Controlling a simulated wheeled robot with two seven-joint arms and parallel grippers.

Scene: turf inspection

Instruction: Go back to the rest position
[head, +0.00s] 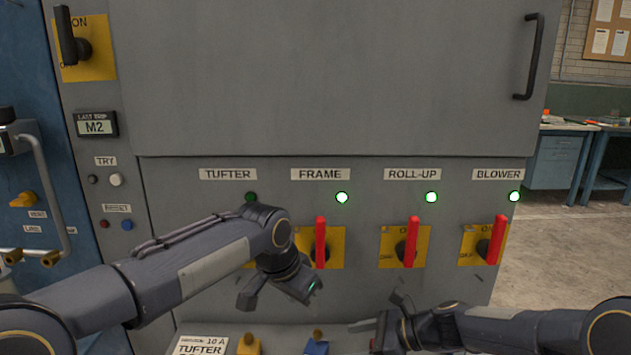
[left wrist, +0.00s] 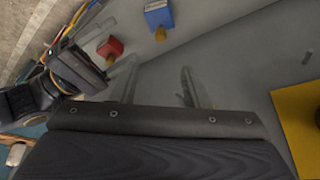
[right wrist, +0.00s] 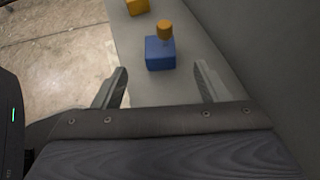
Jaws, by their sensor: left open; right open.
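My left gripper (head: 276,296) is open in front of the panel, below the TUFTER and FRAME switches. Its spread, empty fingers also show in the left wrist view (left wrist: 160,88). My right gripper (head: 380,316) is open low in front of the panel, below the ROLL-UP switch. Its fingers are apart and empty in the right wrist view (right wrist: 162,85). The FRAME switch (head: 320,243), ROLL-UP switch (head: 411,243) and BLOWER switch (head: 498,240) have red handles standing near upright. My left arm mostly hides the TUFTER switch.
The FRAME, ROLL-UP and BLOWER lamps glow green; the TUFTER lamp (head: 250,198) is dark. A ledge below holds a yellow block (head: 249,345), a blue block (right wrist: 160,53) and a red block (left wrist: 110,48). A door handle (head: 530,57) juts out upper right. Open floor lies right.

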